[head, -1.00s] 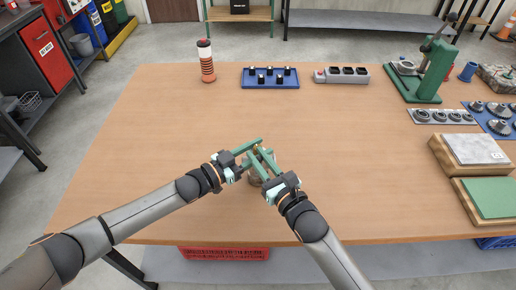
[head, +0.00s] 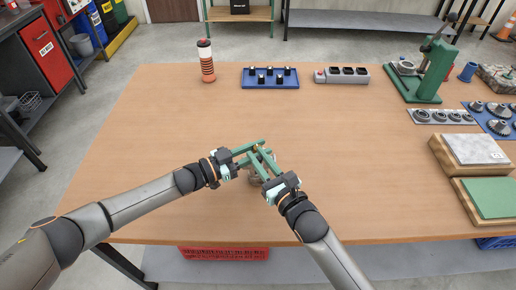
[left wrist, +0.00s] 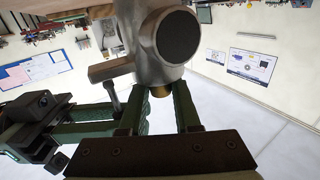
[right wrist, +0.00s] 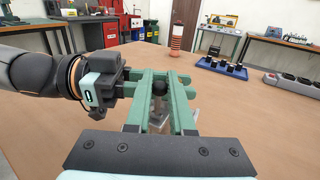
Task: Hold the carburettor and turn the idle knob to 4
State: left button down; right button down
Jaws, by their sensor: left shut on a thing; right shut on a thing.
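The carburettor (left wrist: 150,45) fills the top middle of the left wrist view, a grey metal body with a dark round opening. In the head view its grey body (head: 256,181) is mostly hidden under both grippers. My left gripper (head: 260,147) is shut at the carburettor, with a brass stub (left wrist: 161,91) between its green fingers. My right gripper (head: 257,156) is shut close beside it, and the two grippers' fingers overlap in the picture. A round black knob (right wrist: 159,88) shows between the right fingers. No dial number is legible.
The wooden table (head: 160,120) is clear around the grippers. At the back stand a striped bottle (head: 206,62), a blue tray (head: 270,84) with black-topped parts and a grey block (head: 341,79). A green press (head: 430,72) and flat boards (head: 475,150) are at the right.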

pick_arm(q)
jog(key=shift+w+m+g+h, duration=0.1)
jog(key=shift+m+g+h, duration=0.7)
jog(key=shift+m+g, duration=1)
jog(key=shift+g, duration=0.4)
jog(key=c, duration=0.9)
grip_release()
jog(key=shift+a, duration=0.1)
jog(key=v, duration=1.2)
pick_arm(e)
jog(key=c, duration=0.7)
grip_release()
